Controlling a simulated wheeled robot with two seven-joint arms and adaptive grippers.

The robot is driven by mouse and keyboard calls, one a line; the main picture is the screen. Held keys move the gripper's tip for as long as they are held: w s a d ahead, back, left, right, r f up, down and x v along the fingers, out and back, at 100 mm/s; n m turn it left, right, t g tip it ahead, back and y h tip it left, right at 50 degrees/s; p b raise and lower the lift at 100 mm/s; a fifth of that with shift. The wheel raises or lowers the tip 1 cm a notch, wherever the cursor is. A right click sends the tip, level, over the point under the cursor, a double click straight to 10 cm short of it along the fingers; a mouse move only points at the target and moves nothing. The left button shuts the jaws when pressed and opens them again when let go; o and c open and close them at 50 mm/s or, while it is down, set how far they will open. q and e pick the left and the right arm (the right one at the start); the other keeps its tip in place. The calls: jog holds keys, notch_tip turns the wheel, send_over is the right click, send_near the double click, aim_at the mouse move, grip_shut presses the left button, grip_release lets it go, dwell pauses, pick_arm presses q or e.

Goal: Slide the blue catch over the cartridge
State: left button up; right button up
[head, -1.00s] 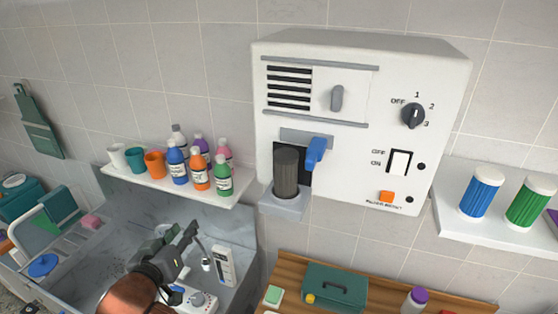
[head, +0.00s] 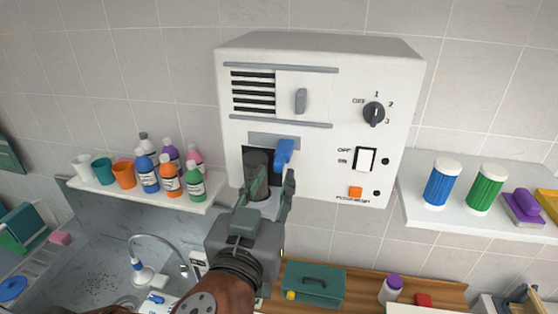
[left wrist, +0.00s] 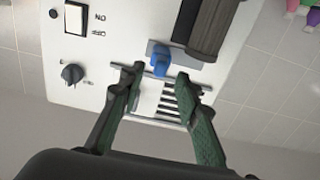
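The white wall unit (head: 330,100) carries a blue catch (head: 284,151) on a grey plate, just right of the cartridge's top. The dark grey ribbed cartridge (head: 256,159) stands upright in the recess, partly hidden by my gripper. My left gripper (head: 277,173) is open in front of the unit, its fingertips near and just below the catch. In the left wrist view, the blue catch (left wrist: 160,57) shows just beyond the gap between the open fingers (left wrist: 160,76), with nothing gripped. The cartridge (left wrist: 212,30) is at the upper right there. My right gripper is not in view.
The unit also has a black dial (head: 374,113), a rocker switch (head: 366,159) and a sliding vent cover (head: 301,101). A shelf with bottles and cups (head: 215,192) is at left, a shelf with blue and green canisters (head: 412,212) at right.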

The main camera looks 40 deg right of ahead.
aim_at(277, 167)
pick_arm(q)
jog(key=p+x, duration=0.1)
jog(key=x, duration=0.3)
jog(key=shift+w+r, duration=0.1)
jog(key=shift+w+d, duration=0.45)
jog(key=shift+d, duration=0.15)
jog(key=shift+c, duration=0.2)
grip_shut()
